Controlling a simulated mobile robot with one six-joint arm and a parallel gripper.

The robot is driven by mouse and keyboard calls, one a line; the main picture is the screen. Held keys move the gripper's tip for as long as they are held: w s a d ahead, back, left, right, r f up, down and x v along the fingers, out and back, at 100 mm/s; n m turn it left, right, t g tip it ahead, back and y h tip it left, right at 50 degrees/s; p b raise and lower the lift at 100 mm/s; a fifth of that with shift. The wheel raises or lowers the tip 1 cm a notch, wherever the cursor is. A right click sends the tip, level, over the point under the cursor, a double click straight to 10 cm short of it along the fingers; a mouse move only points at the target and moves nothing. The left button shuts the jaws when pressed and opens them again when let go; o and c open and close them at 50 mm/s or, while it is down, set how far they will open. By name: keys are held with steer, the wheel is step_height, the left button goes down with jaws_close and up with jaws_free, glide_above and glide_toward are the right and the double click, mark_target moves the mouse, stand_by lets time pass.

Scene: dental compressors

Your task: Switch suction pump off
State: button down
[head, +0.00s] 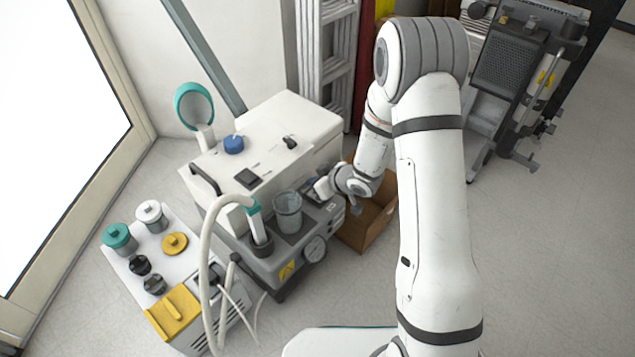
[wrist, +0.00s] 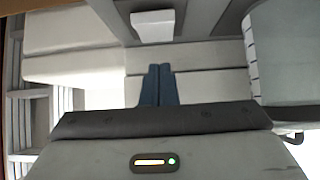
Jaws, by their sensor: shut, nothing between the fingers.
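The unit that looks like the suction pump has a white housing (head: 290,120) above a grey base (head: 262,268). A blue knob (head: 234,144), a small black switch (head: 290,142) and a dark square part (head: 247,179) are on the housing's top. I cannot tell which control is its power switch, or its setting. My gripper (head: 318,189) is low at the unit's right front, beside the clear cup (head: 288,212). In the wrist view its blue-grey fingers (wrist: 158,86) are together and empty, before pale panels. Contact with the unit cannot be told.
A white hose (head: 207,265) and a gauge (head: 315,249) are at the unit's front. A cart with jars (head: 120,238) stands left. A cardboard box (head: 368,222) is right of the unit, a ladder (head: 338,60) behind.

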step_height(320, 180, up, 4)
steer(key=shift+w+a+f+p, duration=0.1)
steer(key=shift+a+f+p, duration=0.1)
steer(key=shift+p, duration=1.05)
steer(key=p+v, duration=0.3)
steer(key=v, duration=0.6)
steer(key=shift+a+r, duration=0.25)
steer(key=shift+r, duration=0.15)
steer(key=shift+w, duration=0.15)
steer(key=s+d+r+m+h+p, duration=0.15)
steer(key=d+r+p, duration=0.25)
steer(key=r, duration=0.4)
steer(key=d+r+m+t+h+p, duration=0.1)
steer(key=d+r+m+h+p, duration=0.2)
steer(key=r, duration=0.6)
steer(key=s+d+r+m+h+p, duration=0.1)
steer(key=d+r+h+p, duration=0.2)
steer(key=d+r+p, duration=0.4)
steer(key=s+a+r+m+g+p, duration=0.1)
steer(key=s+r+m+g+p, duration=0.3)
steer(key=s+r+p, duration=0.6)
steer(key=s+r, duration=1)
steer(key=r, duration=0.2)
steer(key=shift+s+g+p, duration=0.15)
steer(key=shift+g+p, duration=0.15)
steer(key=shift+m, duration=0.25)
